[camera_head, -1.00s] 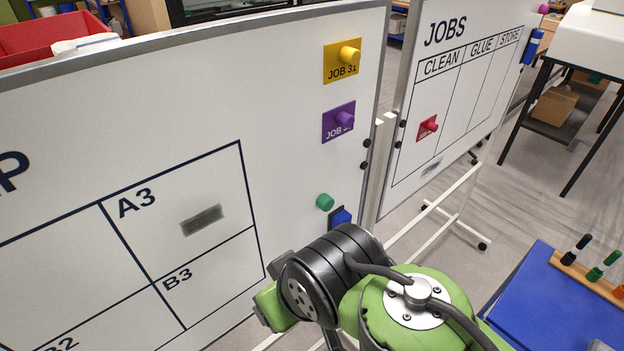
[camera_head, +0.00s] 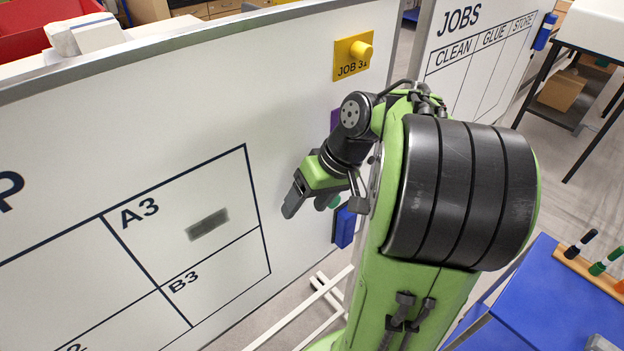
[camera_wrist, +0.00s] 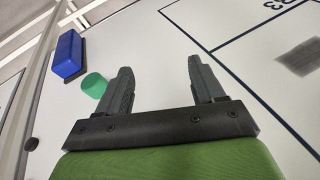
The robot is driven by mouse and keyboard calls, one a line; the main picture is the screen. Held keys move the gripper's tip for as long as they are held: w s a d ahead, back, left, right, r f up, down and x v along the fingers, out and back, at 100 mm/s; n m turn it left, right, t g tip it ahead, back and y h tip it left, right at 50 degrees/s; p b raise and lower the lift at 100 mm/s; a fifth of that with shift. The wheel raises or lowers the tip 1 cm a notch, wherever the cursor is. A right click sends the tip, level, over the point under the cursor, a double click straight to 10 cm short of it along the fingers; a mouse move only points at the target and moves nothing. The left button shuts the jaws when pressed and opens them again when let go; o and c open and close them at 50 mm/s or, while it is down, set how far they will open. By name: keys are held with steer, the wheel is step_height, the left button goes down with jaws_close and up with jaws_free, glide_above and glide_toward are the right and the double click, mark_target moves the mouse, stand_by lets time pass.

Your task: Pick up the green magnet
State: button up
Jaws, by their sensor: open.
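The green magnet (camera_wrist: 94,85) is a small round knob on the whiteboard. In the wrist view it lies just left of my gripper (camera_wrist: 158,80), outside the left finger and apart from it or nearly so. My gripper is open, with bare board between its fingers. In the head view my gripper (camera_head: 305,200) is close to the board, right of the A3 cell. A sliver of the green magnet (camera_head: 334,202) shows just right of the fingers; the rest is hidden behind my gripper.
A blue block (camera_head: 344,227) is on the board beside the green magnet; it also shows in the wrist view (camera_wrist: 68,54). A purple one (camera_head: 335,119) is mostly hidden by my arm. A grey smudge (camera_head: 208,224) marks cell A3.

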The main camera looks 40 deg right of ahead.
mark_target(338, 200)
steer(key=s+d+r+m+t+y+p, duration=0.1)
steer(key=s+d+t, duration=0.2)
steer(key=s+d, duration=0.35)
steer(key=s+d+t+y, duration=0.2)
steer(key=s+d+t, duration=0.15)
steer(key=d, duration=0.65)
steer(key=b+x, duration=0.2)
steer(key=x, duration=0.5)
steer(key=b+x, duration=0.3)
steer(key=x, duration=0.5)
steer(key=shift+w+d+f, duration=0.1)
steer(key=shift+w+f, duration=0.1)
steer(key=shift+w, duration=0.1)
steer(key=shift+s, duration=0.1)
steer(key=shift+r, duration=0.1)
steer(key=shift+c, duration=0.5)
steer(key=c, duration=1)
